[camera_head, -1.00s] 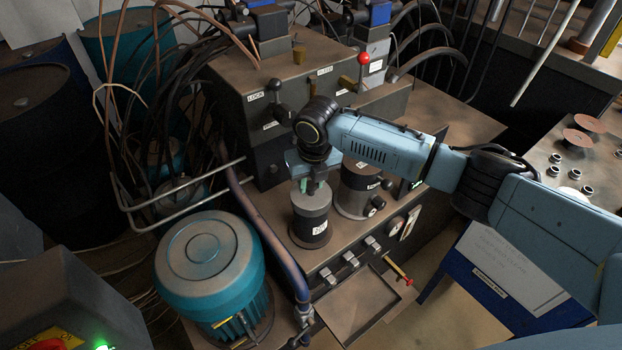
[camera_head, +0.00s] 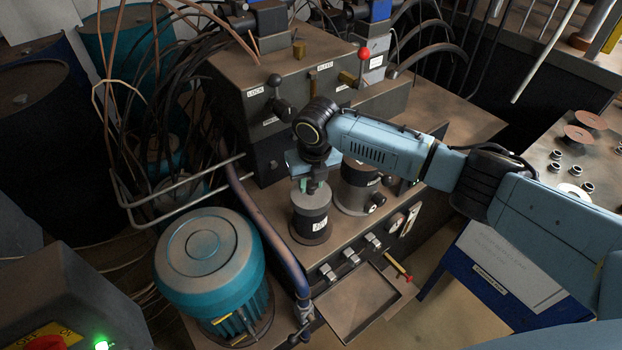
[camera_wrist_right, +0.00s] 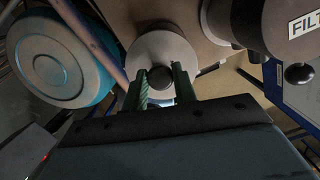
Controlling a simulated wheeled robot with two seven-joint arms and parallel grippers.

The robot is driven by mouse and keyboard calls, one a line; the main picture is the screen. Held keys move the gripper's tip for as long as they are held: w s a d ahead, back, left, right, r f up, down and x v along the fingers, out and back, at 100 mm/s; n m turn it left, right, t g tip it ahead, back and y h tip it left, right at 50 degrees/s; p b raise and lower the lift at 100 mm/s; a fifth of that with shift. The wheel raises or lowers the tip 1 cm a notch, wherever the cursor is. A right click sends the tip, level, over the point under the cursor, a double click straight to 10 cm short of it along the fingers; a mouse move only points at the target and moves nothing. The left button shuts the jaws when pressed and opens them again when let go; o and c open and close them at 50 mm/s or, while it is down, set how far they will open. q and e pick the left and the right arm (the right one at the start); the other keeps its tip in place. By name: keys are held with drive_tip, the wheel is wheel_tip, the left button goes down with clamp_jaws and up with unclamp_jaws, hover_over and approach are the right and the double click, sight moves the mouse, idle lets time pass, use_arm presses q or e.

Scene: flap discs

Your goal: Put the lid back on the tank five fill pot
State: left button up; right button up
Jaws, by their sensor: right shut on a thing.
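The fill pot (camera_head: 311,222) is a dark cylinder with a white label, standing on the machine's top near its front edge. Its round grey lid (camera_head: 300,201) covers its top as seen from the head; I cannot tell whether it is fully seated. In the right wrist view the lid (camera_wrist_right: 178,50) is a pale disc with a dark round knob (camera_wrist_right: 160,78). My right gripper (camera_head: 310,187) is above the pot, pointing down, and its green fingers (camera_wrist_right: 161,84) are shut on the knob. My left gripper is not in view.
A larger filter cylinder (camera_head: 356,188) stands close right of the pot. A teal motor (camera_head: 210,262) is at the front left, with a pipe (camera_head: 268,232) between it and the pot. An empty drip tray (camera_head: 358,300) is in front. The machine's block (camera_head: 300,85) rises behind.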

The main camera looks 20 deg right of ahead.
drive_tip(key=shift+f, duration=0.8)
drive_tip(key=o, duration=1.6)
wheel_tip(320, 180, up, 6)
drive_tip(key=p, duration=0.5)
